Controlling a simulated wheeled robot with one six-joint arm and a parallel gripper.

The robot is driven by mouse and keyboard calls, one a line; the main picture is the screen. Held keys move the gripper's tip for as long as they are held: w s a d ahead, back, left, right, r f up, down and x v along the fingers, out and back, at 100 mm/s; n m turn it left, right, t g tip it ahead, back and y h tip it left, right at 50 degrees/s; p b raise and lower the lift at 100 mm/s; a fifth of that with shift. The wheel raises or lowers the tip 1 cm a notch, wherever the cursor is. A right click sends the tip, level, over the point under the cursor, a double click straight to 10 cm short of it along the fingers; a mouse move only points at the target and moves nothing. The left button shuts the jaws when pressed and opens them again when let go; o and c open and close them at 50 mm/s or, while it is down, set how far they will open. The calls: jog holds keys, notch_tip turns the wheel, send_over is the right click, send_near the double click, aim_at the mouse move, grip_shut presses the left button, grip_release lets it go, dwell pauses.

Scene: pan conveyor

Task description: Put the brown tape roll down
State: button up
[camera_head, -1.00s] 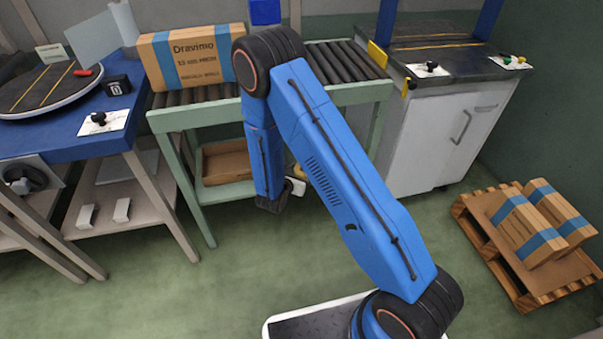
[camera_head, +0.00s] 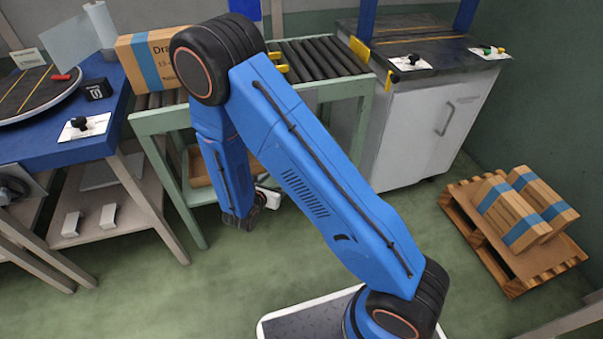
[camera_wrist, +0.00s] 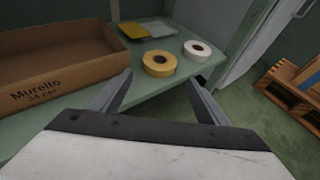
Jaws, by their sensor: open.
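The brown tape roll (camera_wrist: 159,63), yellowish tan with a pale core, lies flat on the green lower shelf (camera_wrist: 150,92) in the wrist view. My gripper (camera_wrist: 157,77) is open, with one finger to the left and one to the right of the roll. The roll sits just beyond the fingertips, with visible space on both sides. In the head view my blue arm reaches down in front of the green conveyor stand, and the fingers and the roll cannot be made out there.
A white tape roll (camera_wrist: 197,50) lies right of the brown one. An open cardboard box (camera_wrist: 60,62) fills the shelf's left; yellow and grey flat packs (camera_wrist: 133,31) lie behind. A white cabinet (camera_head: 425,125) and a pallet (camera_head: 515,282) with boxes stand right.

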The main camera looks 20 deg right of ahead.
jog(key=s+d+r+m+g, duration=0.3)
jog(key=s+d+r+m, duration=0.15)
jog(key=d+r, duration=0.2)
jog(key=s+d+r+m+g+h, duration=0.1)
jog(key=s+d+r+m+g, duration=0.1)
jog(key=s+d+r+m, duration=0.35)
jog(key=s+d+r+m+g, duration=0.3)
jog(key=d+r+m, duration=0.25)
jog(key=r, duration=0.45)
jog(key=s+a+r+m+t+y, duration=0.1)
jog(key=s+r+m+y, duration=0.3)
jog(key=s, duration=0.6)
jog(key=s+a+r+m+t+y, duration=0.1)
jog(key=s+r+m+y, duration=0.4)
jog(key=s+r+m, duration=0.3)
jog(key=shift+s+a+r+m+y, duration=0.15)
jog(key=shift+s+r+m+y, duration=0.2)
jog(key=shift+s+r, duration=0.7)
